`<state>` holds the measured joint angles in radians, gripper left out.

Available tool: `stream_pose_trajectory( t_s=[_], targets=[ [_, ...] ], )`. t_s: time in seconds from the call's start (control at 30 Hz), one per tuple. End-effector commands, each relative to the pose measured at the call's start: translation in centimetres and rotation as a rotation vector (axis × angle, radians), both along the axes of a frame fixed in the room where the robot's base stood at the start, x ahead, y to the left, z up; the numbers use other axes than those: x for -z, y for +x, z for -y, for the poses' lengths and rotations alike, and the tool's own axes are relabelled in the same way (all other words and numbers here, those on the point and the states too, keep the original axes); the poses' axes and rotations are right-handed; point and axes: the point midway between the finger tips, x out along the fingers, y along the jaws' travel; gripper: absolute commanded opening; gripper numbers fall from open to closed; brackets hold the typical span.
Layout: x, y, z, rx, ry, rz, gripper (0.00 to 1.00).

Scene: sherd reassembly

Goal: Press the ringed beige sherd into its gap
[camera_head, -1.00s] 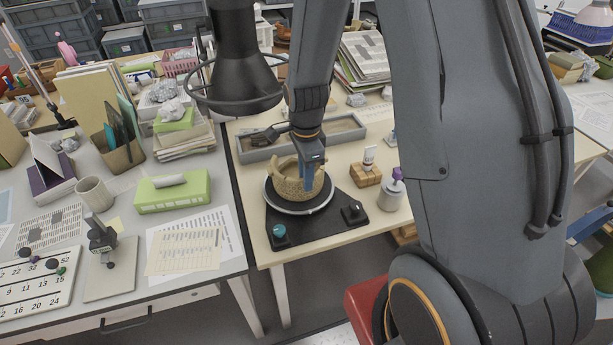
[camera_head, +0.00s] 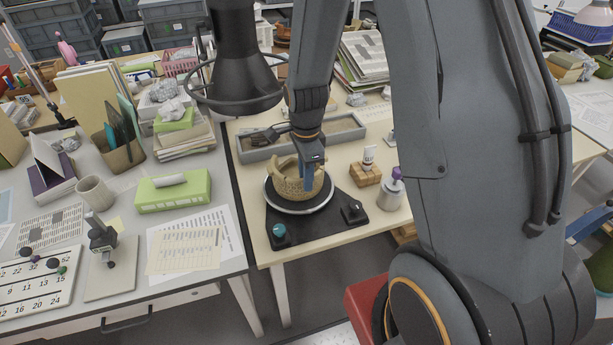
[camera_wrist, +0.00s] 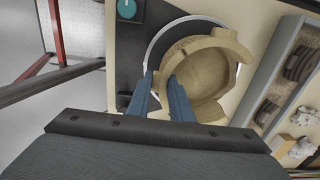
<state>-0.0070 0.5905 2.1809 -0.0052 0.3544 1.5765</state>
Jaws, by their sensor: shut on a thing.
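A beige pot (camera_head: 290,188) with a broken, uneven rim stands on a round turntable (camera_head: 273,203) with a pale edge. In the wrist view the pot (camera_wrist: 222,46) is seen from above, with its hollow inside and stepped rim. My gripper (camera_head: 307,185) points down at the pot's right front side. In the wrist view its two blue fingers (camera_wrist: 160,80) reach the pot's near left wall, shut on a beige sherd that they mostly hide. I cannot tell whether the sherd is seated in the gap or just beside it.
The turntable sits on a black base (camera_head: 300,228) with a teal knob (camera_head: 279,232) and a black knob (camera_head: 353,210). A dark lamp (camera_head: 235,75) hangs at upper left.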

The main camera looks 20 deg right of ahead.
Motion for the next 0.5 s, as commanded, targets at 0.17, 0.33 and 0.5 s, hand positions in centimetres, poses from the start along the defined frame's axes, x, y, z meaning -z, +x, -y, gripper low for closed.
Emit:
stream_pose_trajectory(
  t_s=[0.17,0.33,0.5],
  targets=[
    [0.15,-0.07,-0.01,0.000,0.000,-0.002,0.03],
    [0.17,-0.09,-0.01,0.000,0.000,-0.002,0.03],
    [0.17,-0.10,-0.01,0.000,0.000,-0.002,0.33]
  ],
)
